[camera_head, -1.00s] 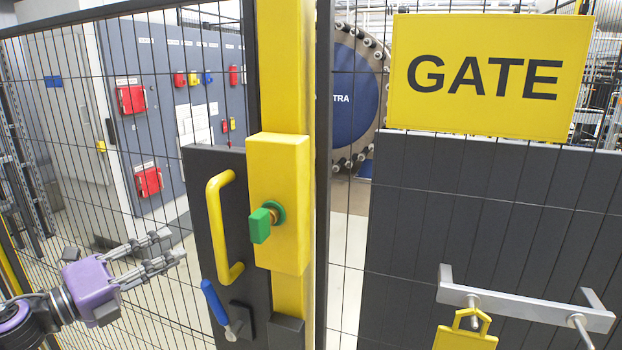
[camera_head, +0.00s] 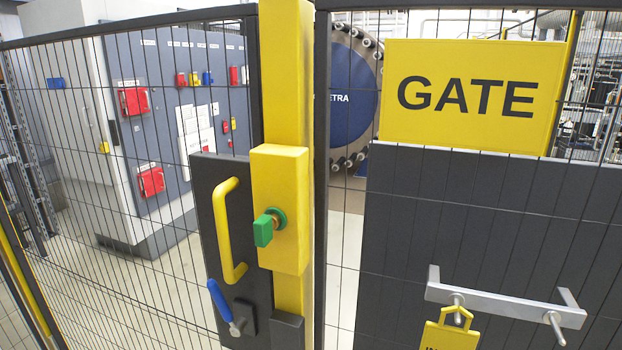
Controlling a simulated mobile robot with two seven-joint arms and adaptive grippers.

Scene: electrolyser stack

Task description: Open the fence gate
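The fence gate is a mesh panel in a dark frame with a dark lock plate (camera_head: 212,210). On the plate are a yellow pull handle (camera_head: 226,230) and a blue lever handle (camera_head: 220,300), which slants down to the right. A yellow lock box (camera_head: 287,210) with a green key knob (camera_head: 265,231) sits on the yellow post (camera_head: 286,75) beside the plate. A yellow GATE sign (camera_head: 470,98) hangs on the right panel. The gate looks closed against the post. Neither gripper is in view.
A grey bar handle (camera_head: 500,304) with a yellow hanging tag (camera_head: 450,333) is on the dark right panel (camera_head: 480,220). Behind the mesh stand grey cabinets (camera_head: 170,120) with red boxes and a large round blue-faced stack end (camera_head: 352,95). Floor behind the mesh looks clear.

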